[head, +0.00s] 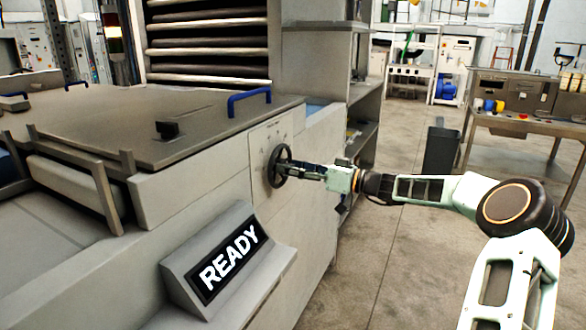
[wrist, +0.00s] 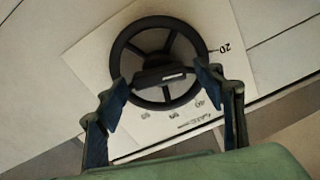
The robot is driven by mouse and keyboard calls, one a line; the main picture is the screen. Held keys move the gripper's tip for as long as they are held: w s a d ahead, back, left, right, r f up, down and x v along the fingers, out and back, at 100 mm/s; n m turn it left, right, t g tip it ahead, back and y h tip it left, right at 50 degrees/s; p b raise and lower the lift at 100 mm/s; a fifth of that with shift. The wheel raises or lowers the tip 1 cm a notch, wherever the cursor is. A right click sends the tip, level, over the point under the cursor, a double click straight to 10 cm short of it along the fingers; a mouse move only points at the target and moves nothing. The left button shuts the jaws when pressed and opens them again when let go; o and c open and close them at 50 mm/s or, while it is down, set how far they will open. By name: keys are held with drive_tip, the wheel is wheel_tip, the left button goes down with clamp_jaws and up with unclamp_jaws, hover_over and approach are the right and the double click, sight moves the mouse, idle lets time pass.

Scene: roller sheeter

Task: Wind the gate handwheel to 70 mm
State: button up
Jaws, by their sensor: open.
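The black gate handwheel (head: 279,166) is mounted on the side panel of the sheeter. It also shows in the wrist view (wrist: 159,37), with spokes and a bar across its hub. A pale scale plate (head: 270,133) lies behind it; in the wrist view the plate (wrist: 90,55) shows a "20" at the right and smaller marks below the rim. My gripper (head: 292,169) is at the wheel. In the wrist view my gripper (wrist: 160,85) is open, its fingers on either side of the wheel's lower part. I cannot tell whether they touch the rim. No pointer reading is legible.
A sign reading READY (head: 229,262) juts from the machine below the wheel. A blue handle (head: 249,100) stands on the cover above. Shelving (head: 364,125) is behind the arm, with a dark bin (head: 441,150) and a workbench (head: 528,125) farther right. Open floor lies between.

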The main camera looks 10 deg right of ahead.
drive_tip(key=shift+c, duration=0.6)
drive_tip(key=c, duration=1)
drive_tip(key=shift+c, duration=0.2)
